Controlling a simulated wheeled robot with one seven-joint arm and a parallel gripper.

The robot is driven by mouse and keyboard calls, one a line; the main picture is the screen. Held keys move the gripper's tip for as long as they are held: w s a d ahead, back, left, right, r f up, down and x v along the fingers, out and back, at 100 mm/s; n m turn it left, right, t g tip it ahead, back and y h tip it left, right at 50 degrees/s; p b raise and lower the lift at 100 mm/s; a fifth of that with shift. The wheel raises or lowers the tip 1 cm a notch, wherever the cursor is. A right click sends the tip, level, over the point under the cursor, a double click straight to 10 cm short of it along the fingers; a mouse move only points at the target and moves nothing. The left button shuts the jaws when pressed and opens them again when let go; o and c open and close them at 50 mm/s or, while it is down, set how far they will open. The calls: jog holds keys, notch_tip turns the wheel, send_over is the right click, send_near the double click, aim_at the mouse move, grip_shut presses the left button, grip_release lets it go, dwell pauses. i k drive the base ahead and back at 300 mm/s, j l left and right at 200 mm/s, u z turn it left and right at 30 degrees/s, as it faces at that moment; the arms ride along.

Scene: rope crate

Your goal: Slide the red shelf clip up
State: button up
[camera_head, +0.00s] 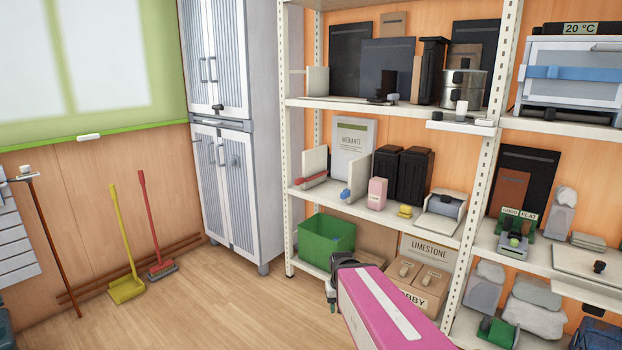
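A small red piece (312,180), the only red part I see on the shelves, lies at the left front of the middle shelf, beside a white upright plate (314,161). It looks like the red shelf clip, but it is too small to be sure. A similar blue piece (346,194) sits to its right at the shelf edge. My gripper (333,290) is low in the picture, in front of the shelf unit and below the red piece, well apart from it. Its fingers are dark and small, and I cannot tell whether they are open.
The middle shelf (415,220) also holds a pink box (377,193), a yellow piece (405,211) and black containers (413,176). A green crate (326,238) stands below on the left. A grey cabinet (230,190) stands left of the shelves.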

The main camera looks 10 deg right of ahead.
aim_at(299, 181)
jog(key=i+j+z, duration=0.1)
jog(key=i+j, duration=0.9)
jog(key=i, duration=0.15)
jog(key=i+j+z, duration=0.15)
jog(key=z, duration=1.1)
